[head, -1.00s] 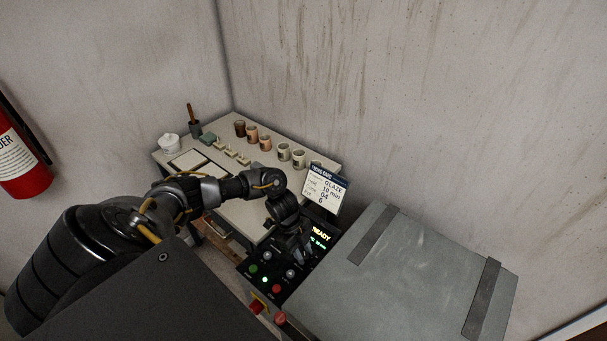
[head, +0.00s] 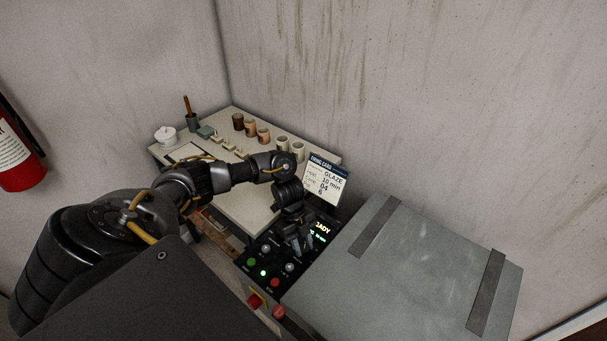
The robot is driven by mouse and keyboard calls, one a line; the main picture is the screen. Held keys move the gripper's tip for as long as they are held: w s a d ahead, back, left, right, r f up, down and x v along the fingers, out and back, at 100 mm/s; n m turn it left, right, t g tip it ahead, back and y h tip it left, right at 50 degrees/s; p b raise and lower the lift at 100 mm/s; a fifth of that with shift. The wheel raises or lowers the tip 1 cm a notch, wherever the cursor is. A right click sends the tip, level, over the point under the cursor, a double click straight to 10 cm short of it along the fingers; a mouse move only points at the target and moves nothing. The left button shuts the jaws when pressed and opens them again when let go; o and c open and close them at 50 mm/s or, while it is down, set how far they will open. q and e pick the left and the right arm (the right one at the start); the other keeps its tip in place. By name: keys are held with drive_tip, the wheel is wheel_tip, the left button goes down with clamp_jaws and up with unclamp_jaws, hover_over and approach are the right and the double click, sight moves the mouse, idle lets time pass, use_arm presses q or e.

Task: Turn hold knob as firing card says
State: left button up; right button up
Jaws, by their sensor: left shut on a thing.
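The black control panel (head: 259,261) has a lit display (head: 321,230), partly covered by my left gripper, and small knobs, with one knob at the upper left (head: 266,249) and one lower down (head: 290,267). My left gripper (head: 301,246) points down at the panel just left of the display, shut on a knob that its fingers mostly hide. I cannot read that knob's label or pointer. My right gripper is out of view.
The grey kiln lid (head: 420,265) with two dark straps lies right of the panel. A red button (head: 275,282) and a green button (head: 251,262) sit near the knobs. Cups (head: 250,128) and small pieces stand on the table (head: 245,205) behind my arm.

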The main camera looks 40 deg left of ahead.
use_arm(q)
drive_tip(key=o, duration=1)
drive_tip(key=shift+c, duration=0.2)
drive_tip(key=v, duration=1.1)
drive_tip(key=shift+b, duration=0.45)
drive_tip(key=shift+f, duration=0.1)
